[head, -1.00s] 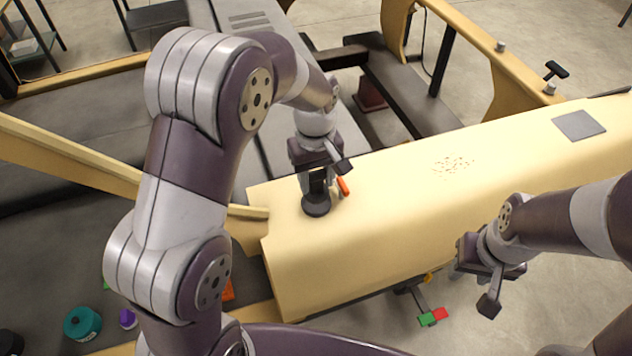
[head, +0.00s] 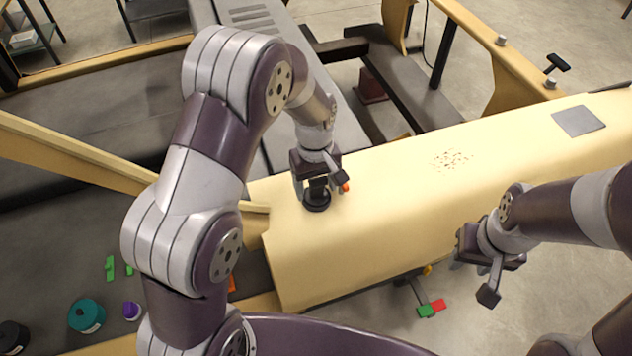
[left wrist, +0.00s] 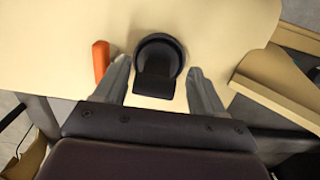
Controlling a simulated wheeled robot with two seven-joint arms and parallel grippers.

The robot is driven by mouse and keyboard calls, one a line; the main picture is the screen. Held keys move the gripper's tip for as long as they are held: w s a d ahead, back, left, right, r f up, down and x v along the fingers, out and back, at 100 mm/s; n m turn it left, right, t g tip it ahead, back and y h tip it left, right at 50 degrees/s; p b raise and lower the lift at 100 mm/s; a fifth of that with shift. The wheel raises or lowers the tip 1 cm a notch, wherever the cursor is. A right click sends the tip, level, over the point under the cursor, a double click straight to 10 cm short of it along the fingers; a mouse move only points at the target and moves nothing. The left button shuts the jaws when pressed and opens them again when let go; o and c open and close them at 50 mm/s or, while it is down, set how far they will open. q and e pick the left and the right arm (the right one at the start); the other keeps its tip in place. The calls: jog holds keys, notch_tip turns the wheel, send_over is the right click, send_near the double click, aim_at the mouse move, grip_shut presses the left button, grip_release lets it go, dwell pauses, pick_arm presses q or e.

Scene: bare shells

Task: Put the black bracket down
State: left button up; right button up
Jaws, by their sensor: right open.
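The black bracket (head: 316,200) stands on the left end of the cream-coloured beam, its round base on the surface. In the left wrist view the bracket (left wrist: 157,62) shows a round ring and a flat upright part. My left gripper (head: 318,187) is low over the bracket. Its two fingers lie on either side of the bracket's upright part, open, with a visible gap on both sides. My right gripper (head: 476,280) is open and empty, in front of the beam to the right.
An orange-handled item (left wrist: 100,62) lies close beside the left gripper's finger. The cream beam (head: 400,215) is mostly clear, with a speckled patch (head: 452,160) and a grey square plate (head: 578,121). A teal spool (head: 86,315) lies at lower left.

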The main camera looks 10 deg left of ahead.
pick_arm(q)
jog(key=shift+r, duration=0.1)
jog(key=shift+w+r, duration=0.1)
jog(key=shift+r, duration=0.15)
jog(key=r, duration=0.2)
jog(key=r+b, duration=0.1)
jog(key=r, duration=0.1)
jog(key=r+b, duration=0.1)
jog(key=r, duration=0.1)
jog(key=shift+w+a, duration=0.1)
jog(key=shift+w, duration=0.15)
notch_tip(320, 180, up, 6)
jog(key=p, duration=0.4)
jog(key=s+a+f+m+t, duration=0.1)
jog(key=s+a+f+m, duration=0.2)
jog(key=s, duration=0.4)
jog(key=s+a+f+m+t, duration=0.1)
jog(key=s+a+m, duration=0.1)
jog(key=s+m, duration=0.35)
jog(key=shift+n, duration=0.75)
jog(key=f+b, duration=0.3)
jog(key=s+f+b, duration=0.1)
jog(key=f+b, duration=0.3)
jog(key=s+f+b, duration=0.1)
jog(key=f+b, duration=0.3)
jog(key=shift+s+a, duration=0.15)
jog(key=shift+a, duration=0.1)
jog(key=shift+w+r+p, duration=0.25)
jog(key=shift+r+p, duration=0.25)
jog(key=shift+s, duration=0.2)
